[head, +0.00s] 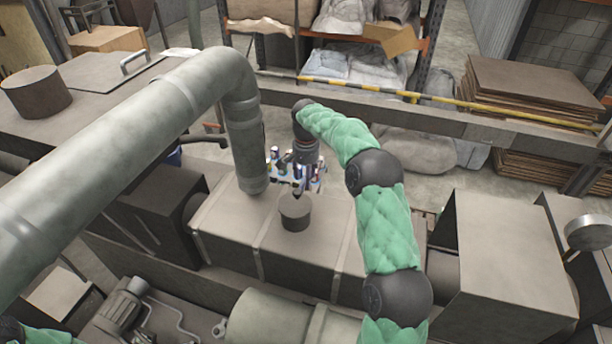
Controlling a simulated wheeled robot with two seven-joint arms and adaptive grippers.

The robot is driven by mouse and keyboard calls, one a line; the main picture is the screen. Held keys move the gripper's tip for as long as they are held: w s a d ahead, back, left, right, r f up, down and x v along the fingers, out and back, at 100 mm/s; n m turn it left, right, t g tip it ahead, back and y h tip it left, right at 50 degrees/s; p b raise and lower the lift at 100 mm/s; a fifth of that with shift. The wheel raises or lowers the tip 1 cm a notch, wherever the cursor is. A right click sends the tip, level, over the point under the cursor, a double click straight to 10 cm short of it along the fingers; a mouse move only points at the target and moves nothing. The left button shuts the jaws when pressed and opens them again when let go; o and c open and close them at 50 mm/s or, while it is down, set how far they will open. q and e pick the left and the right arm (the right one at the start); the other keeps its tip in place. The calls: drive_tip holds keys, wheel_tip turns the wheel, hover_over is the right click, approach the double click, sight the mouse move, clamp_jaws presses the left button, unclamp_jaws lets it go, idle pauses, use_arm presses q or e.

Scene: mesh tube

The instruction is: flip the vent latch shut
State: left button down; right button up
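My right arm in its green quilted sleeve comes from the bottom right and reaches over the long grey metal duct box (330,248). My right gripper (301,188) points down just behind a short dark cylinder (295,213) that stands on top of the box. The fingers are small and dark, and I cannot tell whether they are open or shut or touching anything. I cannot make out the vent latch; it is too small or hidden. My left gripper is out of view; only a bit of green sleeve shows at the bottom left corner.
A thick grey pipe (130,125) arches in from the left and drops to the box beside my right gripper. Small coloured items (319,176) lie behind the gripper. A striped yellow-black bar (370,91) runs across the back. A large metal box (505,260) stands at the right.

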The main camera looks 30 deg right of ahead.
wheel_tip(320, 180, up, 12)
idle(0.8)
drive_tip(key=shift+f, duration=0.1)
idle(0.4)
